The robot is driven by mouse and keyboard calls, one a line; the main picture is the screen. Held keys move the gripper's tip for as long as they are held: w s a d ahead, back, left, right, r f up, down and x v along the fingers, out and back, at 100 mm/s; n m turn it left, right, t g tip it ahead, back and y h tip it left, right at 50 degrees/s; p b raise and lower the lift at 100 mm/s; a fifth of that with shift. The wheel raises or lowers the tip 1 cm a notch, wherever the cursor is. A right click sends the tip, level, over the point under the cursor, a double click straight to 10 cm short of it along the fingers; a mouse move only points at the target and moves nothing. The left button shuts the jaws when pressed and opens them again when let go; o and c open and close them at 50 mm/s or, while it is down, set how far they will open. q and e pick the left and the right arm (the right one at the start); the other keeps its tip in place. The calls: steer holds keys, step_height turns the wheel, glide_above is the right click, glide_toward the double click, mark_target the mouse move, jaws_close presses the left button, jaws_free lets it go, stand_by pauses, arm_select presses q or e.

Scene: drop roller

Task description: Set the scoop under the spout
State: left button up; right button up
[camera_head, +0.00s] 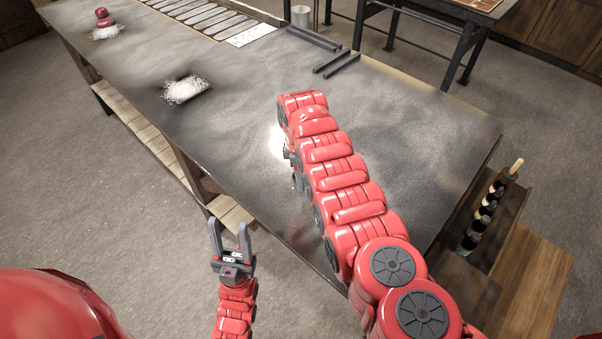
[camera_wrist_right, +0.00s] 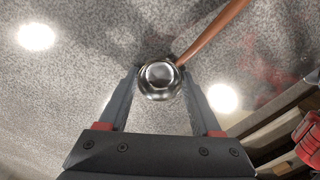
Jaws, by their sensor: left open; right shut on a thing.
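The scoop (camera_wrist_right: 160,80), a shiny round metal bowl with a brown handle (camera_wrist_right: 212,35), shows in the right wrist view. My right gripper (camera_wrist_right: 160,87) is shut on it, one finger on each side of the bowl. In the head view my red right arm reaches over the dark table (camera_head: 400,120) and hides most of the right gripper and the scoop. My left gripper (camera_head: 228,225) is open and empty, off the table's near edge. I cannot make out a spout in either view.
White powder piles (camera_head: 185,90) lie on the table, one under a red rounded object (camera_head: 103,20) at the far left. Dark bars (camera_head: 336,64) and a grooved tray (camera_head: 205,18) lie at the back. A bottle rack (camera_head: 487,210) stands at the right.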

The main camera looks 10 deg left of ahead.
steer(key=shift+f, duration=0.15)
steer(key=o, duration=1.4)
steer(key=shift+c, duration=0.2)
